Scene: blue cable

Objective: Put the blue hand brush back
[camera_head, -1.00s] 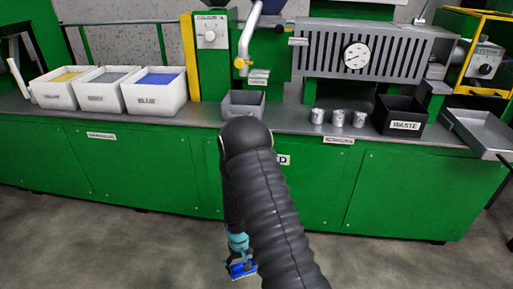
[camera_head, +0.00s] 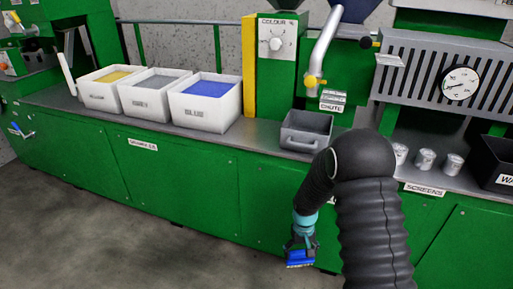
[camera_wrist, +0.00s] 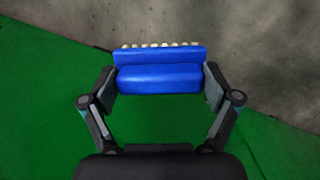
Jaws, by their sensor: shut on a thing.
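My gripper (camera_head: 301,240) is shut on the blue hand brush (camera_head: 300,259), low in front of the green cabinet fronts. In the wrist view the brush (camera_wrist: 160,77) lies across between the two fingers of my gripper (camera_wrist: 160,88), with its pale bristle tufts along the far edge. The floor and a green panel show behind it. A small blue item (camera_head: 17,129) is at a fitting on the far left cabinet front; it is too small to tell what it is.
A long metal counter (camera_head: 262,139) carries white bins labelled with colours, including the blue one (camera_head: 205,105), a grey tray (camera_head: 305,131) under the chute and several metal cups (camera_head: 425,159). A black waste bin (camera_head: 497,163) stands at right. The floor (camera_head: 90,215) at left is clear.

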